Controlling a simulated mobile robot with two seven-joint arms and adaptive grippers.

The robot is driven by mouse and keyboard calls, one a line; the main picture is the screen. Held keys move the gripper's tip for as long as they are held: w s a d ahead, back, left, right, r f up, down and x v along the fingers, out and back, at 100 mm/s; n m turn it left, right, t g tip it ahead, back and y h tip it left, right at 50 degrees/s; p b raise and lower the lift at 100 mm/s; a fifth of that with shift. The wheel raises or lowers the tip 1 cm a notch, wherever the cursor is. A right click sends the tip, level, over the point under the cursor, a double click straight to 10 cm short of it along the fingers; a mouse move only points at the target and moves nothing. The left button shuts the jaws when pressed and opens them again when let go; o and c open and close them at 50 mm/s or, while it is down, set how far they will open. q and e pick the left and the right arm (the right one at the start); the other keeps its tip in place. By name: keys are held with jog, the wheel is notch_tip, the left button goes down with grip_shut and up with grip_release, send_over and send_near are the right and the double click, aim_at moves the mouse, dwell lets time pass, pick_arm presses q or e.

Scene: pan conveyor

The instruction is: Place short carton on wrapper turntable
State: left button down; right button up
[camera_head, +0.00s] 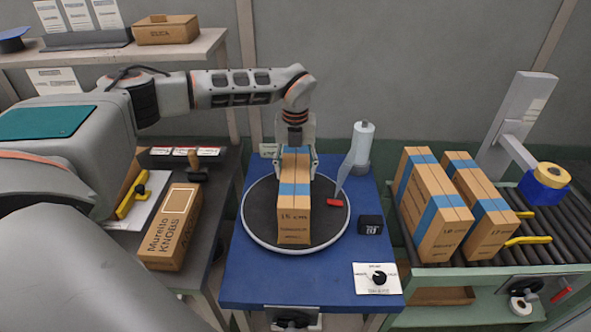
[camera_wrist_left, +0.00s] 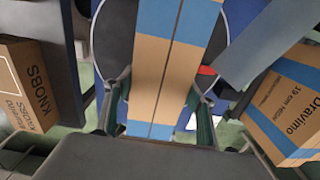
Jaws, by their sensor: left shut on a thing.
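The short carton (camera_head: 294,215), brown with blue tape and a "15 cm" mark, is upright over the round dark wrapper turntable (camera_head: 262,225) with its pale rim. My left gripper (camera_head: 295,168) is shut on this carton near its top far end, reaching down from behind. In the left wrist view the carton (camera_wrist_left: 168,70) runs between the two fingers (camera_wrist_left: 160,112), with the turntable (camera_wrist_left: 115,40) beneath. The carton's base appears to be on or very close to the turntable; contact cannot be told for sure. My right gripper is not in view.
A wrap roll (camera_head: 362,142) stands behind the turntable, its film reaching a red clip (camera_head: 335,203) near the carton. A black box (camera_head: 370,225) and a dial panel (camera_head: 377,278) sit on the blue table (camera_head: 240,285). Taller cartons (camera_head: 430,210) stand on the right conveyor; a knobs box (camera_head: 172,228) is left.

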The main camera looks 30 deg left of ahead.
pick_arm(q)
jog(key=shift+f, duration=0.1)
jog(key=c, duration=0.9)
grip_release()
jog(key=shift+o, duration=0.5)
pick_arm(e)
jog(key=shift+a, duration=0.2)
pick_arm(q)
jog(key=shift+r, duration=0.55)
notch_tip(320, 180, up, 11)
jog(key=b, duration=0.1)
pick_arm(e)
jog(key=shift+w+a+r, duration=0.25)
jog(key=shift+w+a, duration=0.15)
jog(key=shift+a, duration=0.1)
